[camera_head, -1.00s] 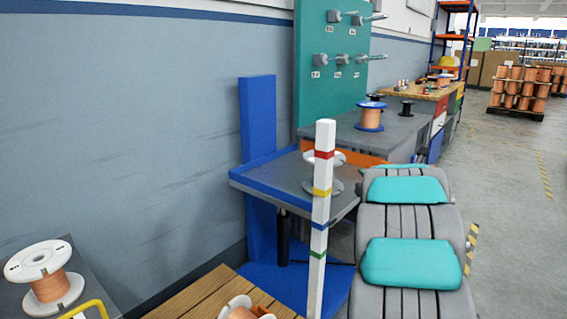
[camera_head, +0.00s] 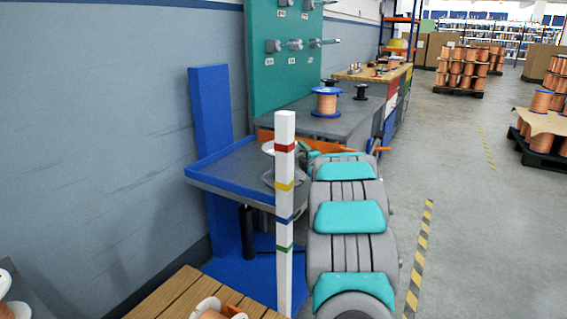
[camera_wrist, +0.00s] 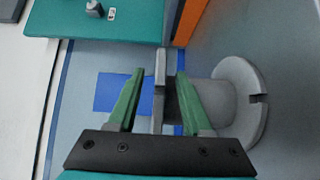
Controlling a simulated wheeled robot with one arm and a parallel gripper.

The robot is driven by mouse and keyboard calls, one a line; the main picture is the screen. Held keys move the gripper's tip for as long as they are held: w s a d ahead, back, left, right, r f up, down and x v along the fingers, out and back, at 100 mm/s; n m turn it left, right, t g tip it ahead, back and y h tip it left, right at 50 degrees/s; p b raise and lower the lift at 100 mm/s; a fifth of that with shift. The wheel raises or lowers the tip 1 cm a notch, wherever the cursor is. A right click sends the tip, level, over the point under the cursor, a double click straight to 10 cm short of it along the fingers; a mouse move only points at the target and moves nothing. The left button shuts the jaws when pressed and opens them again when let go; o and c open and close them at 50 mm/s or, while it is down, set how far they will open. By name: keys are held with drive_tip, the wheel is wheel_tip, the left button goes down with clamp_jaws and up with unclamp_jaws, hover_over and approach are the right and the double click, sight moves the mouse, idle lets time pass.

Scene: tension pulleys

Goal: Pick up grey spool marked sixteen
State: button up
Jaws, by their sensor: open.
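The grey spool (camera_head: 267,180) stands on the blue-edged grey table (camera_head: 228,168) in the head view, partly hidden by a striped white post. In the wrist view the spool (camera_wrist: 242,105) lies sideways across the picture, its broad flange at right. Its other flange, seen edge-on, shows between the two green fingers of my gripper (camera_wrist: 156,90). The fingers are apart, one on each side of that flange; I cannot tell whether either touches it. The right finger overlaps the spool's barrel. No number is readable on the spool.
The white post (camera_head: 285,215) with coloured bands stands in front of the table. A blue-flanged copper spool (camera_head: 327,103) stands on the bench behind. A wooden slatted top (camera_head: 165,300) is at lower left.

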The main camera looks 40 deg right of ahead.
drive_tip(key=shift+x, duration=0.85)
clamp_jaws()
drive_tip(key=shift+f, duration=0.1)
idle(0.7)
